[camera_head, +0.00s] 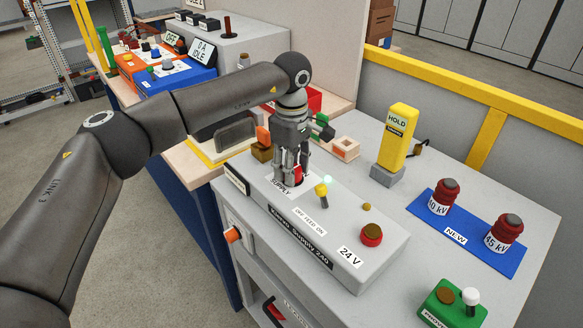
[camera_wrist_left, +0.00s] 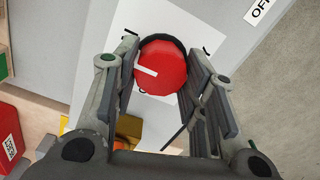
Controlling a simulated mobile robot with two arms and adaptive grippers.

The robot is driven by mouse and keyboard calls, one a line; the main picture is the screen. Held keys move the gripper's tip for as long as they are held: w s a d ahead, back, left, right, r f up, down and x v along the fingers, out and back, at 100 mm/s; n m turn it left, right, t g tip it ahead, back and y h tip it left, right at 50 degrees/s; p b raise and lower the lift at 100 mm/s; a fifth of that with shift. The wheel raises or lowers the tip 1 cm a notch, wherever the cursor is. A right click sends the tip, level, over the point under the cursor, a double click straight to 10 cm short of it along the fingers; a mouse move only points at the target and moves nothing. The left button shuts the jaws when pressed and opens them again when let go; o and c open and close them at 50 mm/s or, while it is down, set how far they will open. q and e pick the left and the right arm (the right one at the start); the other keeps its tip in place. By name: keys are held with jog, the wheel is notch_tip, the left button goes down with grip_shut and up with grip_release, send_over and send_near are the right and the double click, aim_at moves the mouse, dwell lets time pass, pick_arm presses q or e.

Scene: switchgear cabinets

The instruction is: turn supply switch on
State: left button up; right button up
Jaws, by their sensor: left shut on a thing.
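The supply switch is a round red knob with a white mark on its face (camera_wrist_left: 165,65), set in a white label plate on a grey box. My left gripper (camera_wrist_left: 163,80) points down over it, with one finger on each side, shut on the knob. In the head view the gripper (camera_head: 292,172) covers most of the knob, and only a bit of red shows between the fingers above the SUPPLY label (camera_head: 281,186). The white mark on the knob lies slanted in the wrist view. My right gripper is not in view.
A yellow HOLD device (camera_head: 396,138) stands behind. A blue mat (camera_head: 470,229) with two red insulators is at the right, and a green box (camera_head: 452,306) at the front right.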

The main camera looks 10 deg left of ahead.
pick_arm(q)
jog(key=shift+r, duration=0.1)
dwell(0.3)
jog(key=o, duration=1)
notch_tip(320, 180, up, 12)
